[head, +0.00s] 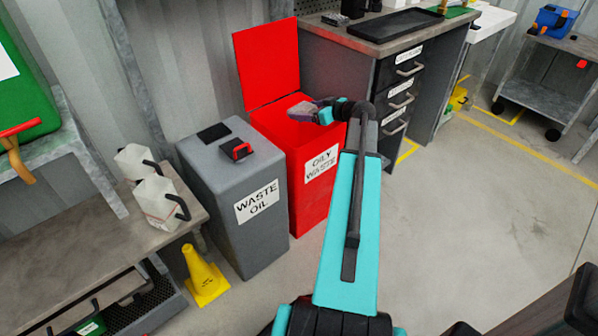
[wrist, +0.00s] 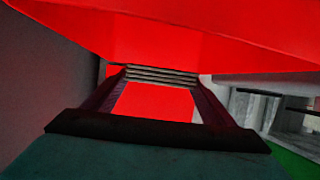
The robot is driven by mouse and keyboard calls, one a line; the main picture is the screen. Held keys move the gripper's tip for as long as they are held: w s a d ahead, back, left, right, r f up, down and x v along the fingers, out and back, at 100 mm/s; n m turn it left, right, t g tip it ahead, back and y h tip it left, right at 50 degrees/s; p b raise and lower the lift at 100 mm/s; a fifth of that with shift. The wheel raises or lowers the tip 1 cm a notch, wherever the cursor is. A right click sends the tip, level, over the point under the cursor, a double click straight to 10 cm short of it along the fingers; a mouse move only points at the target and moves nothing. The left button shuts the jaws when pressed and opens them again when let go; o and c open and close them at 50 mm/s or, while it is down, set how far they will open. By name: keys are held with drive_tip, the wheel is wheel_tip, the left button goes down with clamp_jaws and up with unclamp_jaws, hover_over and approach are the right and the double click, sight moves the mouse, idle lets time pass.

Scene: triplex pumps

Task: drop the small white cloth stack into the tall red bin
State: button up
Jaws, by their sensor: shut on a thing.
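The tall red bin (head: 310,205) stands left of the work cabinet, labelled "OILY WASTE". Its red lid (head: 268,62) is raised against the wall, and the top is open. My gripper (head: 312,110) is over the bin's opening, reaching in from the right. It is shut on the small cloth stack (head: 301,109), which looks pale grey with a reddish tint. In the wrist view the stack (wrist: 160,76) shows as thin layered edges between my fingertips, with red bin surfaces above and behind. The stack's exact height over the rim cannot be told.
A grey "WASTE OIL" container (head: 240,190) stands close on the bin's left. The drawer cabinet (head: 385,85) is behind it on the right. White jugs (head: 158,200) sit on a bench, with a yellow cone (head: 203,275) below. The floor at right is clear.

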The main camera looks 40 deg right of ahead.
drive_tip(key=shift+f, duration=0.85)
drive_tip(key=o, duration=1.2)
drive_tip(key=p+v, duration=0.1)
drive_tip(key=v, duration=1.3)
drive_tip(key=shift+w+d, duration=0.1)
